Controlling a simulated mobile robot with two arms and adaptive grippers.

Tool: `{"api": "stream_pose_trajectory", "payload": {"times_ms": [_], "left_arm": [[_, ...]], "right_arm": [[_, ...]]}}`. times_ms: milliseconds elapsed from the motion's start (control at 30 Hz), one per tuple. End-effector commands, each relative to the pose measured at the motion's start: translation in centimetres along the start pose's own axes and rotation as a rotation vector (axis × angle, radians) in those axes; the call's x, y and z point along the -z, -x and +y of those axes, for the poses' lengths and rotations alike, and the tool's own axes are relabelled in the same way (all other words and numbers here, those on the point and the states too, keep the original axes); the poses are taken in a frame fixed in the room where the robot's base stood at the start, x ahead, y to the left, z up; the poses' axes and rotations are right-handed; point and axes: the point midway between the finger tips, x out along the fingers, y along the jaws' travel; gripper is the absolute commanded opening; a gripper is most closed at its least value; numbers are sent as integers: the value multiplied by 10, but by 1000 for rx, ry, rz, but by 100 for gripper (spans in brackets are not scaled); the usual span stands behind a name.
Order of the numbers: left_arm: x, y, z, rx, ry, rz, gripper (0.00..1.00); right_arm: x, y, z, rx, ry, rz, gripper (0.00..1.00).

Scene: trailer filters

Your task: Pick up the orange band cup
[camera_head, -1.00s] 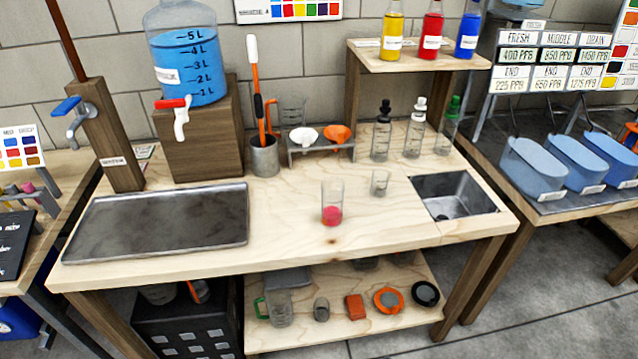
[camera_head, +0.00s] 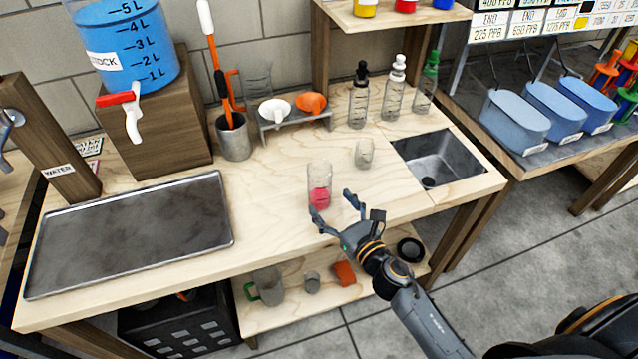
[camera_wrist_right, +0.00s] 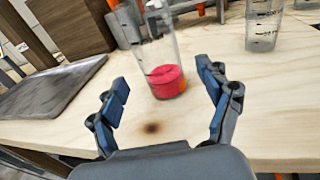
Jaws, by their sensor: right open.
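A tall clear cup with red contents (camera_head: 319,190) stands upright on the wooden workbench, near its front. In the right wrist view the same cup (camera_wrist_right: 165,78) stands ahead of my gripper, roughly centred between the fingers. A small orange patch shows low on its right side; I cannot tell if it is a full band. My right gripper (camera_head: 334,203) is open and empty, just in front of the cup, with its fingers pointing at it. It also shows in the wrist view (camera_wrist_right: 163,85). My left gripper is not in view.
A smaller clear cup (camera_head: 365,154) stands behind and to the right, near the sink (camera_head: 440,158). A dark metal tray (camera_head: 130,238) lies to the left. Several dropper bottles, a tool holder (camera_head: 234,139) and a funnel rack (camera_head: 296,122) stand at the back.

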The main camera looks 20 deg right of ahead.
Motion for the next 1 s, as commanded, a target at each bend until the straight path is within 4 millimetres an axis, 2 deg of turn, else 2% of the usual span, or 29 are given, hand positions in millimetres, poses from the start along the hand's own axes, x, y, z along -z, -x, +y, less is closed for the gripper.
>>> {"api": "stream_pose_trajectory", "payload": {"times_ms": [233,400,500,767,1000], "left_arm": [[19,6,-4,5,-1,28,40],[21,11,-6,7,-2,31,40],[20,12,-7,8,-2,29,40],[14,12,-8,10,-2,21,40],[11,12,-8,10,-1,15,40]], "right_arm": [[-2,-21,0,1,-3,0,78],[0,-48,0,1,-4,-1,78],[1,-56,0,0,-2,1,78],[2,-59,0,0,-2,1,78],[2,-59,0,0,-2,1,31]]}}
